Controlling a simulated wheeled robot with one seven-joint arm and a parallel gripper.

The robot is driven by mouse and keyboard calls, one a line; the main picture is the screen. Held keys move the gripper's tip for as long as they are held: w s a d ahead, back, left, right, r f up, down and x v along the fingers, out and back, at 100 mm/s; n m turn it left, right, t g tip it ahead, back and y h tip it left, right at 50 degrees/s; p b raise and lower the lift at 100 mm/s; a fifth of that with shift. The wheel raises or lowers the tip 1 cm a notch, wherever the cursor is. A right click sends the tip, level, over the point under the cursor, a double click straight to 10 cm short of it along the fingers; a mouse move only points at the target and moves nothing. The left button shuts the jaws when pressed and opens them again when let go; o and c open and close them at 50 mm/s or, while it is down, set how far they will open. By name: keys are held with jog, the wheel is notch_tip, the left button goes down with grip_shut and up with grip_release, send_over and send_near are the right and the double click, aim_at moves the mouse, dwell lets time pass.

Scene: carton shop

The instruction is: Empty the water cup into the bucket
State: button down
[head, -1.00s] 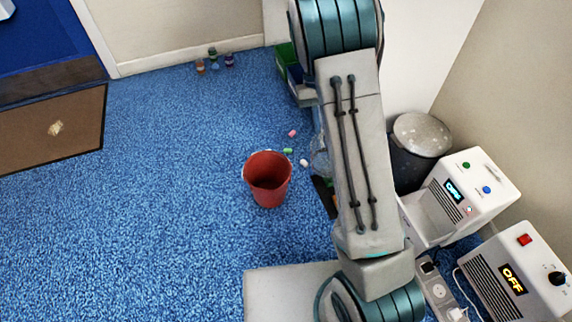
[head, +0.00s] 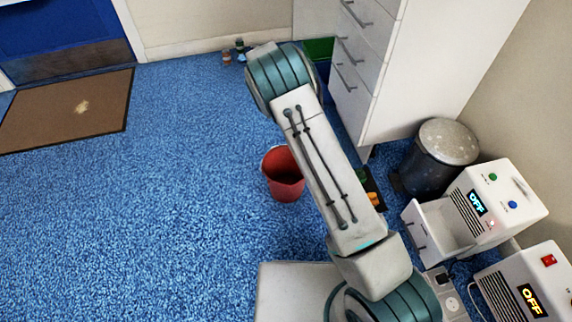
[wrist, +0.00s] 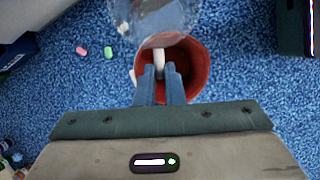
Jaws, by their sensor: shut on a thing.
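The red bucket (head: 285,187) stands upright on the blue carpet, partly covered by my arm in the head view. In the wrist view the bucket (wrist: 200,70) lies beyond and below my fingertips, with its open mouth visible. My gripper (wrist: 160,84) is shut on a pale handle-like part of the clear cup (wrist: 165,15). The cup is at the top of the wrist view, cut off by the frame, and overlaps the bucket's far rim in the picture. I cannot tell its tilt or water level. My arm hides the gripper and cup in the head view.
Small pink (wrist: 81,51) and green (wrist: 108,52) pieces lie on the carpet beside the bucket. A white drawer cabinet (head: 385,70), grey bin (head: 440,155) and white machines (head: 490,205) stand to the right.

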jog(key=a+f+n+t+y, duration=0.1)
jog(key=a+f+n+t, duration=0.1)
jog(key=a+f+n, duration=0.4)
jog(key=w+a+f+n+t+y+b, duration=0.1)
jog(key=a+f+n+t, duration=0.1)
jog(key=a+f+n, duration=0.4)
jog(key=a, duration=0.5)
jog(key=shift+w+a+n, duration=0.2)
jog(key=shift+a+n, duration=0.1)
jog(key=shift+a, duration=0.05)
jog(key=shift+d+r, duration=0.1)
jog(key=shift+r, duration=0.1)
jog(key=s+d+f+m+t+y+p, duration=0.1)
jog(key=s+d+m+t+y+p, duration=0.1)
jog(key=s+d+t+y+p, duration=0.3)
jog(key=shift+s+d+f+t+y+p, duration=0.15)
jog(key=shift+d+f+t+y+p, duration=0.25)
jog(key=shift+d+t+y+p, duration=0.8)
jog(key=shift+s+d+f+m+y, duration=0.15)
jog(key=shift+m+y, duration=0.15)
jog(key=shift+y, duration=0.4)
jog(key=shift+d+f+b, duration=0.1)
jog(key=shift+f+b, duration=0.2)
jog(key=shift+b, duration=0.15)
